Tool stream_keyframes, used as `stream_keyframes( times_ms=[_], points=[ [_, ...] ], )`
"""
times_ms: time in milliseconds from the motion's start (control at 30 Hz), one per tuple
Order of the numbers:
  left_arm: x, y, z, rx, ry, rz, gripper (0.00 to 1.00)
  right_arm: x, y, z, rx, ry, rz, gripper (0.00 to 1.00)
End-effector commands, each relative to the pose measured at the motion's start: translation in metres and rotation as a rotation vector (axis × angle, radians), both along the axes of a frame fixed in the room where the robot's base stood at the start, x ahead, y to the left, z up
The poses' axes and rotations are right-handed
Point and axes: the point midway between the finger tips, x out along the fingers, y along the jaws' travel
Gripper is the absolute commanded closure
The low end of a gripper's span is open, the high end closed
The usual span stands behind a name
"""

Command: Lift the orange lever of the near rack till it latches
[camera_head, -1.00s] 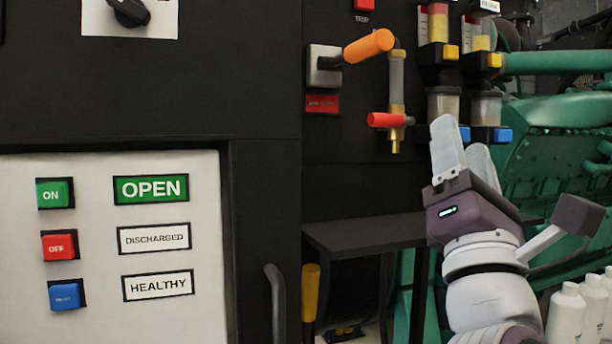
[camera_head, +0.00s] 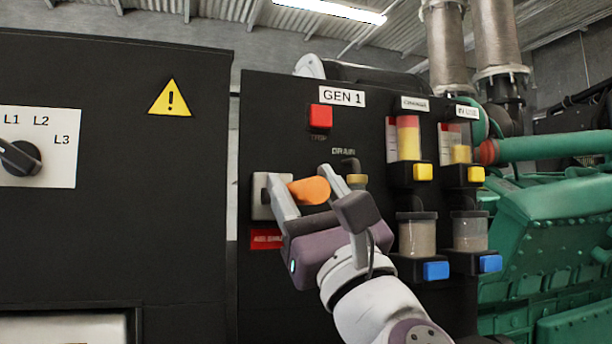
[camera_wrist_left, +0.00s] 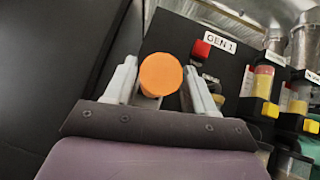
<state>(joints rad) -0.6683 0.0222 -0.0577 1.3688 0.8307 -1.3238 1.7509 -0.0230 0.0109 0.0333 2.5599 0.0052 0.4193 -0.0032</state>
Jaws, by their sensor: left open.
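The orange lever (camera_head: 310,190) sticks out from a pale mounting plate (camera_head: 261,205) on the black GEN 1 panel. My left gripper (camera_head: 300,177) is open, with one finger on each side of the lever's grip. In the left wrist view the orange lever (camera_wrist_left: 161,74) shows end-on as a round disc between the two fingers of the left gripper (camera_wrist_left: 160,68). Small gaps seem to show beside it; contact is unclear. My gripper hides part of the lever and the panel below it. My right gripper is not in view.
A red trip button (camera_head: 320,117) sits above the lever. A brass drain fitting (camera_head: 355,180) is close behind the right finger. Sight bowls with yellow knobs (camera_head: 422,172) and blue knobs (camera_head: 435,270) stand to the right. A black cabinet (camera_head: 110,220) fills the left.

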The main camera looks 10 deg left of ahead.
Motion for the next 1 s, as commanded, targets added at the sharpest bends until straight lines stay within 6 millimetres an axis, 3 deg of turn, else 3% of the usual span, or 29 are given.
stream_keyframes(
  times_ms=[133,300,667,1000],
  points=[
    [0.000,0.000,0.000,0.001,-0.001,0.000,0.49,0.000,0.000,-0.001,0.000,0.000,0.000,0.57],
    [-0.001,0.000,-0.001,0.000,-0.001,0.001,1.00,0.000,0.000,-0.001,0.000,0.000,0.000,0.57],
    [0.000,0.000,0.006,-0.023,0.032,-0.001,1.00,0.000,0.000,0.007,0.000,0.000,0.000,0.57],
    [0.003,0.001,0.039,-0.153,0.224,-0.003,1.00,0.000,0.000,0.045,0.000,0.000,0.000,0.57]
  ],
)
